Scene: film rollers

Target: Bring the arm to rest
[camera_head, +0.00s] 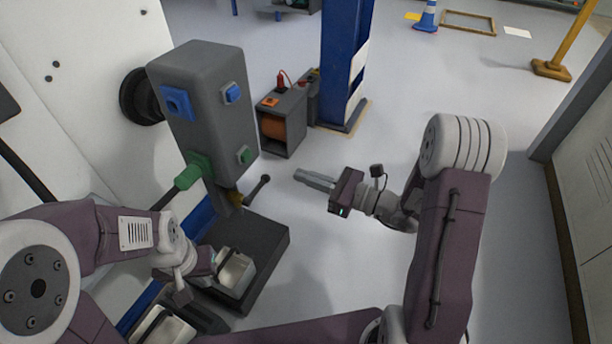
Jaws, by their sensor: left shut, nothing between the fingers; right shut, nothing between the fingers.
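My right gripper (312,180) is over the open floor in the middle of the view, its slim grey fingers together and pointing left. Nothing is held in it. My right arm is bent, coming up from the bottom right. My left gripper (208,263) is at the lower left, beside a pale metal block (238,272) at the dark machine base. Its fingertips are hard to make out, and I cannot tell whether it touches the block. No held object shows there.
A grey control box (205,110) with blue and green parts stands left, above the dark base (268,240). A small dark cabinet (283,130) and a blue post (345,65) stand behind. A grey cabinet (590,180) lines the right. The middle floor is clear.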

